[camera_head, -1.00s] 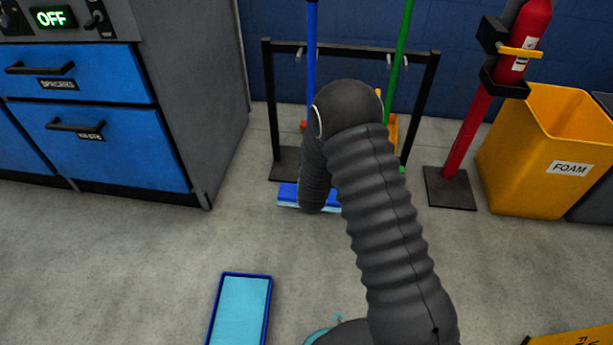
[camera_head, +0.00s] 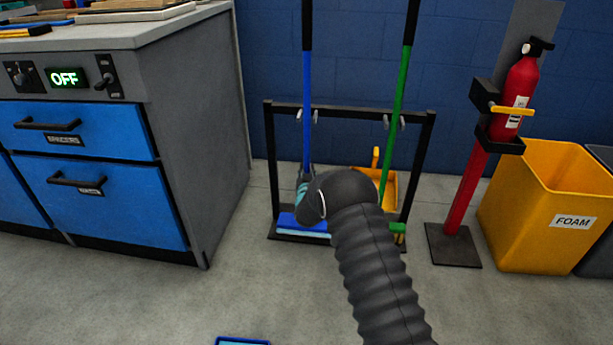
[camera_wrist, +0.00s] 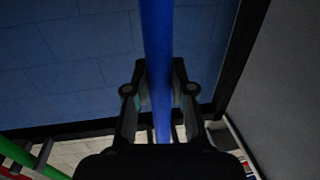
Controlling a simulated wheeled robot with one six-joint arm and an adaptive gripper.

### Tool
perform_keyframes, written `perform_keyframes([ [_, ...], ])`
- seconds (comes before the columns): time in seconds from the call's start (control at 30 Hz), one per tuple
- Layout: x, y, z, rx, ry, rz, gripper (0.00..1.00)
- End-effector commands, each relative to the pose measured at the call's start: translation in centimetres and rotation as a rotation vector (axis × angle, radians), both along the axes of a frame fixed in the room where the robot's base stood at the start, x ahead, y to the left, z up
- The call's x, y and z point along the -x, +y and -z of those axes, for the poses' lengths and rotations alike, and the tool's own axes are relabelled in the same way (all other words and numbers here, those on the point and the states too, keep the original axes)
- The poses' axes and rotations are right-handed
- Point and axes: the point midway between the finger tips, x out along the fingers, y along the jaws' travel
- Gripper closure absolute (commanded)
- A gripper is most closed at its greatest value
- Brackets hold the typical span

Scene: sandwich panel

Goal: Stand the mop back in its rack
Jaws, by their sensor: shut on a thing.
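The mop has a blue handle (camera_head: 306,105) with a black upper grip and a flat blue head (camera_head: 300,224) with a pale blue pad. It stands nearly upright at the left side of the black rack (camera_head: 355,112). The handle crosses the rack's top bar between the left pair of grey hooks; whether it is seated there I cannot tell. The head is over the rack's base at the left. My gripper (camera_wrist: 160,95) is shut on the blue handle (camera_wrist: 156,40) low down, in the wrist view. In the head view my wrist hides part of the lower mop.
A green-handled tool (camera_head: 401,90) and a yellow dustpan (camera_head: 389,188) occupy the rack's right side. A grey cabinet with blue drawers (camera_head: 95,130) stands left. A red fire extinguisher (camera_head: 516,85) on a stand and a yellow bin (camera_head: 540,200) stand right.

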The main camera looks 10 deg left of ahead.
Motion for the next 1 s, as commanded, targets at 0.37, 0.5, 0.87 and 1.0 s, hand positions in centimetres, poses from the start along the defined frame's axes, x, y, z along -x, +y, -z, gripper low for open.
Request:
perform_keyframes([
  [0.37,-2.4,0.3,0.4,0.001,-0.002,0.000,1.00],
  [0.5,-2.3,0.3,2.2,0.000,-0.001,0.000,1.00],
  [0.87,-2.3,0.3,3.4,0.000,-0.003,0.000,1.00],
  [1.0,-2.3,0.3,3.7,0.000,-0.003,0.000,1.00],
])
